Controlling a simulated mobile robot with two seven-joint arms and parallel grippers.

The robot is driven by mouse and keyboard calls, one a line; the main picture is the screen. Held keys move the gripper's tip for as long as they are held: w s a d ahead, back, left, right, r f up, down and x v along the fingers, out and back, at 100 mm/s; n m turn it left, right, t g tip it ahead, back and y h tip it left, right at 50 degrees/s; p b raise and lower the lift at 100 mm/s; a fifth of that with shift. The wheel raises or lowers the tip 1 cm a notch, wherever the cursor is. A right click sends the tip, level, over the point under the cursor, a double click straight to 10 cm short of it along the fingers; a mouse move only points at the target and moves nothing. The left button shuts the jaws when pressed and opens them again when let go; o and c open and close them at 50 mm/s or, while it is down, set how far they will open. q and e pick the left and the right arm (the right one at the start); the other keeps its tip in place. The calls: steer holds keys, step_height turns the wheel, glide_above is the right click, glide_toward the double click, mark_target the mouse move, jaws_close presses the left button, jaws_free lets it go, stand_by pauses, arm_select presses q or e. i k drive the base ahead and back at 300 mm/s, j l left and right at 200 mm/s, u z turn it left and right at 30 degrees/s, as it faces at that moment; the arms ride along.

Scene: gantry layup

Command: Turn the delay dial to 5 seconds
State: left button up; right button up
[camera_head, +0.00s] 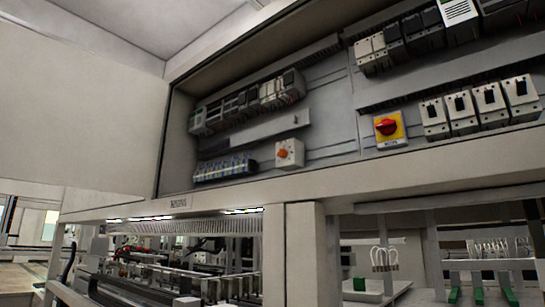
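A small white box with an orange dial (283,154) is mounted on the back panel of an open electrical cabinet, left of the cabinet's middle. It may be the delay dial, but its scale and setting are too small to read. A red rotary switch on a yellow plate (387,127) sits farther right in the cabinet. Neither of my grippers shows in the head view.
The cabinet door (80,100) stands open at the left. Blue-topped terminal modules (225,168) lie left of the orange dial. White breakers (461,112) fill the right side. A beam (330,190) runs below the cabinet, with a post (304,255) under it.

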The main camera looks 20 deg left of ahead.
mark_target(282, 152)
steer(key=i+j+z, duration=0.3)
steer(key=j, duration=1.45)
steer(key=k+j+z, duration=0.1)
steer(key=j+z, duration=0.2)
steer(key=j, duration=1.4)
